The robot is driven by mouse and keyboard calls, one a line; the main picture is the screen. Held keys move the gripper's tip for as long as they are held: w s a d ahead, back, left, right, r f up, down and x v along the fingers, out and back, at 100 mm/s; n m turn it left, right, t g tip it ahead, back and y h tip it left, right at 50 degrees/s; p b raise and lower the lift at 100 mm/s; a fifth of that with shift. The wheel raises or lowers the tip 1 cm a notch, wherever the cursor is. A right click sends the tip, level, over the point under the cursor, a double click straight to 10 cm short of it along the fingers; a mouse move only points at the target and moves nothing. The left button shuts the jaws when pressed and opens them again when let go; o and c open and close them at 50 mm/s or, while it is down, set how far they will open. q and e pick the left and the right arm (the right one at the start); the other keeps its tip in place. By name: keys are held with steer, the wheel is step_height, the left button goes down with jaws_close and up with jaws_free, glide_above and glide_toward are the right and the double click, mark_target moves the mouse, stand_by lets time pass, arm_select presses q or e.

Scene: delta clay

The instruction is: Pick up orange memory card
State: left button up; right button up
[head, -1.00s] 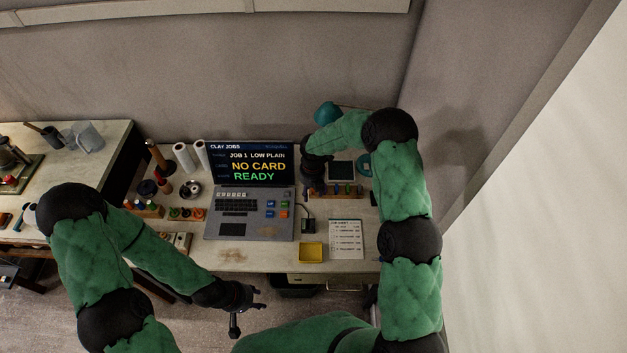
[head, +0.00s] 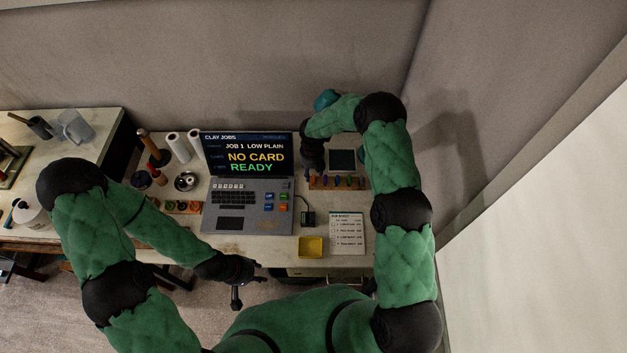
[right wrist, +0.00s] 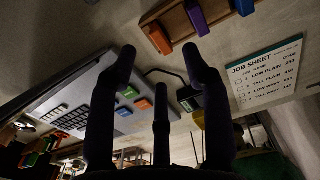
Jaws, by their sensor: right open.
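A wooden card rack (head: 322,187) holds several coloured cards on the desk, right of the laptop. In the right wrist view, the rack (right wrist: 178,25) is at the top with an orange-red card (right wrist: 158,38) at its left end, then a purple card (right wrist: 196,17) and a blue one. My right gripper (head: 314,168) hangs by the rack's left end. In the right wrist view its fingers (right wrist: 158,60) are spread and empty, pointing at the rack. My left gripper (head: 245,285) is in front of the desk's edge, fingers apart, empty.
The laptop (head: 245,190) reads "NO CARD READY". A small black device (head: 307,218) with a cable sits right of it. A yellow tray (head: 311,247) and a job sheet (head: 347,233) lie near the front edge. Rolls and tools stand left of the laptop.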

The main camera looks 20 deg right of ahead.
mark_target(313, 181)
steer(key=shift+w+f, duration=0.15)
steer(key=shift+f, duration=2.2)
steer(key=c, duration=0.9)
